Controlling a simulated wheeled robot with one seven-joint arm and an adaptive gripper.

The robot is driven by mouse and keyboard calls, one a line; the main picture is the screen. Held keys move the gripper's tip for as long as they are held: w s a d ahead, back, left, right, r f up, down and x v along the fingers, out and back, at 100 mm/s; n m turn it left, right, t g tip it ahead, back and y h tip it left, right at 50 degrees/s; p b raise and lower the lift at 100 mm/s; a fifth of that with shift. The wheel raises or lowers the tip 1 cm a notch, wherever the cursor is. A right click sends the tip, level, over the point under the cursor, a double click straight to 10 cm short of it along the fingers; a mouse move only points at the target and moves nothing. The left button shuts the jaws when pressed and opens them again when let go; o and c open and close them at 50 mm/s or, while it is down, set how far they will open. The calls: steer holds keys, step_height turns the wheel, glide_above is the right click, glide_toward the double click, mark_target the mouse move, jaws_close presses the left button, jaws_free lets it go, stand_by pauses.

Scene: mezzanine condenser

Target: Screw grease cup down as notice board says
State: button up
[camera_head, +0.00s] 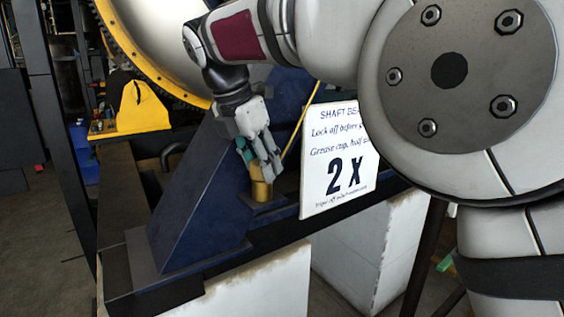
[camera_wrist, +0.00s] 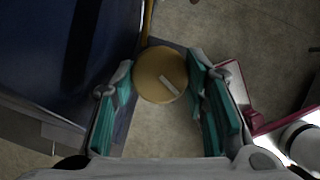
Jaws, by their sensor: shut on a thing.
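The brass grease cup (camera_head: 261,191) stands on a small ledge at the side of the blue bearing housing. My gripper (camera_head: 262,168) comes down on it from above, with its fingers at the cup's sides. In the wrist view the cup's round top (camera_wrist: 160,76) has a pale line mark across it, tilted, and lies between the teal finger pads of my gripper (camera_wrist: 163,88). The notice board (camera_head: 340,160) is white and reads "SHAFT BE…", "Lock off before…", "Grease cup, half…" and a large "2 X". My arm hides its right edge.
The blue housing (camera_head: 195,190) slopes up left of the cup on a dark beam (camera_head: 125,245). White blocks (camera_head: 255,285) stand under the beam. A thin yellow pipe (camera_head: 299,125) rises behind the cup. A large yellow-rimmed wheel (camera_head: 150,75) is behind.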

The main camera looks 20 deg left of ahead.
steer(key=o, duration=1.1)
steer(key=shift+o, duration=0.2)
steer(key=n+y+b, duration=0.1)
steer(key=n, duration=0.1)
steer(key=n+y+b, duration=0.1)
steer(key=n+b, duration=0.1)
steer(key=n, duration=0.1)
steer(key=shift+w+d+f+t, duration=0.1)
steer(key=shift+w+f+t, duration=0.05)
steer(key=shift+t, duration=0.15)
steer(key=n+y+b, duration=0.1)
steer(key=n+b, duration=0.3)
steer(key=shift+d+n+y+b, duration=0.15)
steer(key=shift+n+y+b, duration=0.15)
steer(key=shift+y+b, duration=0.1)
steer(key=p+v, duration=0.1)
steer(key=v, duration=1.3)
steer(key=shift+w, duration=0.15)
